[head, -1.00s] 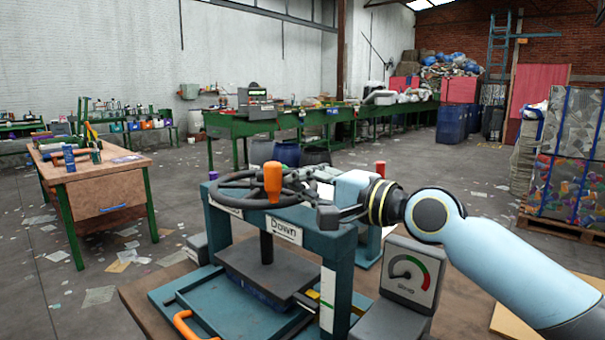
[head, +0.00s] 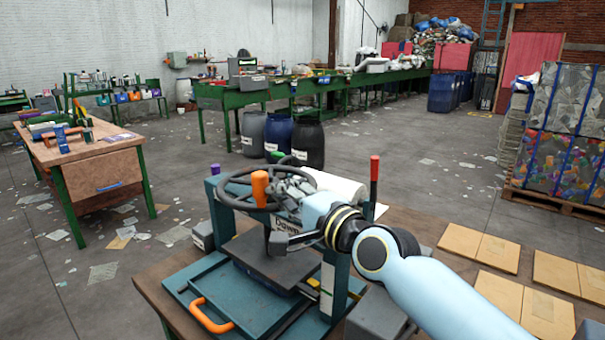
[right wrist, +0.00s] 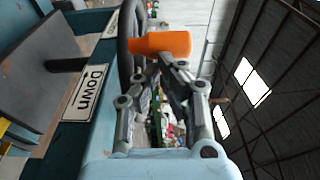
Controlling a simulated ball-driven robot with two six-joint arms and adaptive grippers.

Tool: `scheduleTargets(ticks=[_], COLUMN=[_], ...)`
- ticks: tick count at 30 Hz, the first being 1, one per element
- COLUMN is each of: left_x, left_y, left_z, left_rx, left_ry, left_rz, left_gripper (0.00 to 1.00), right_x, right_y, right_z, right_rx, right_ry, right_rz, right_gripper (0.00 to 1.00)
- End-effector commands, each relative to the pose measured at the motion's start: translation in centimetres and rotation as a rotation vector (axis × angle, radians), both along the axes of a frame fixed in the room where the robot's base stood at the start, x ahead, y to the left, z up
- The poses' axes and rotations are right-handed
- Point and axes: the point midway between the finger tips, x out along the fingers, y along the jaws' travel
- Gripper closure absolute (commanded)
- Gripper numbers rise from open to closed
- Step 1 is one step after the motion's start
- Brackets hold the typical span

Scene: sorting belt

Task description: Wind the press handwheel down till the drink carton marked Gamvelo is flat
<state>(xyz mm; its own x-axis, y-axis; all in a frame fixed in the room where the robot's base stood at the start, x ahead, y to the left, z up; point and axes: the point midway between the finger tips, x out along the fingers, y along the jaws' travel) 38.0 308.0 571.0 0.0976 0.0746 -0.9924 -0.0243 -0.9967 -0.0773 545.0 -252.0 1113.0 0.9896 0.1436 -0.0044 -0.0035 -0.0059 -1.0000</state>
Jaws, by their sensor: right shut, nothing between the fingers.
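The press handwheel (head: 232,195) is dark, with an upright orange knob (head: 260,188) on its near rim. A "Down" label (head: 287,226) is on the press's teal crossbeam, partly covered by my right arm. My right gripper (head: 280,187) is shut and empty, its fingers over the wheel just right of the knob. In the right wrist view the fingertips come right up to the orange knob (right wrist: 160,43); I cannot tell whether they touch it. Under the grey press plate (head: 262,252) only a dark blue strip shows; the carton and its Gamvelo mark cannot be made out. My left gripper is out of view.
A red-topped lever (head: 374,180) stands behind the press at the right. An orange handle (head: 210,316) is on the tray at the front. Three drums (head: 308,146) stand behind. Flat cardboard sheets (head: 478,247) lie at the right.

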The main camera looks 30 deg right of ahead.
Motion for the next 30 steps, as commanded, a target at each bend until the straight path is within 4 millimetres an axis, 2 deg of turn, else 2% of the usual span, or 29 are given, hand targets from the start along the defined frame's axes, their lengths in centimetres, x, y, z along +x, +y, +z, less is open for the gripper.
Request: scheduleTargets(ticks=[12, 30], left_x=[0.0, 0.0], left_y=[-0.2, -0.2], left_z=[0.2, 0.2], left_rx=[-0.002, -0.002], left_ry=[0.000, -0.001], left_rz=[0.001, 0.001], left_gripper=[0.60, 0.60], right_x=[0.9, 1.2], right_y=[2.7, 3.2], right_z=[-0.1, 0.0], right_rx=[0.002, 0.001], right_ry=[0.000, -0.001], right_rz=[0.002, 0.002], right_gripper=[1.00, 1.00])
